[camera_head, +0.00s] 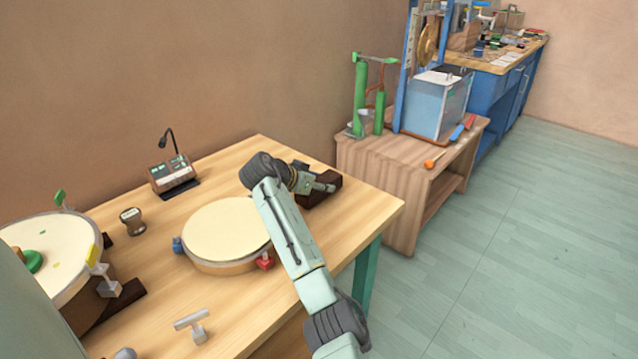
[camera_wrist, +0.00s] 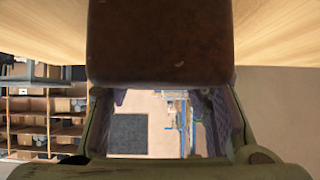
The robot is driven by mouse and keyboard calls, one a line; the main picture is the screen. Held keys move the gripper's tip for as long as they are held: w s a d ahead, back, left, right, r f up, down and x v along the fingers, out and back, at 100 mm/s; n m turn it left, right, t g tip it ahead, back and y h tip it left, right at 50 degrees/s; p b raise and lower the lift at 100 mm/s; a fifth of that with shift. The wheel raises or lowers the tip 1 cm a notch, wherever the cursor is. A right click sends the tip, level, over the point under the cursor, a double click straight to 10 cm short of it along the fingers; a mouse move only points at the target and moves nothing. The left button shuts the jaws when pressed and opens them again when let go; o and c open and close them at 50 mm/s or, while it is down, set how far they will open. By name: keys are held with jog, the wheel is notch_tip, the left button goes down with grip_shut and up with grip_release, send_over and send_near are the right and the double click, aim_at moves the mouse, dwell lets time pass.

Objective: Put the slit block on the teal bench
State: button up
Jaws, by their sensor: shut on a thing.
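The teal bench (camera_head: 365,222) has a pale wooden top and a teal leg at its right corner. My gripper (camera_head: 314,184) is shut on a dark brown block, the slit block (camera_head: 323,191), over the bench's far right part. In the wrist view the slit block (camera_wrist: 160,42) fills the top middle, its slit not clearly visible, with the wooden top on both sides. My gripper's fingers flank its lower end in that view (camera_wrist: 160,100). I cannot tell whether the block touches the top. My arm hides part of the bench.
A round drum (camera_head: 227,232) lies left of my arm. A larger drum (camera_head: 55,252), a small stamp-like knob (camera_head: 132,220), a metal T-shaped tool (camera_head: 192,325) and a box with a lamp (camera_head: 173,175) are also on the bench. A brown low table (camera_head: 385,165) stands close behind, right.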

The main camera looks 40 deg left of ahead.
jog(key=shift+f, duration=0.15)
jog(key=o, duration=1.5)
jog(key=shift+c, duration=0.2)
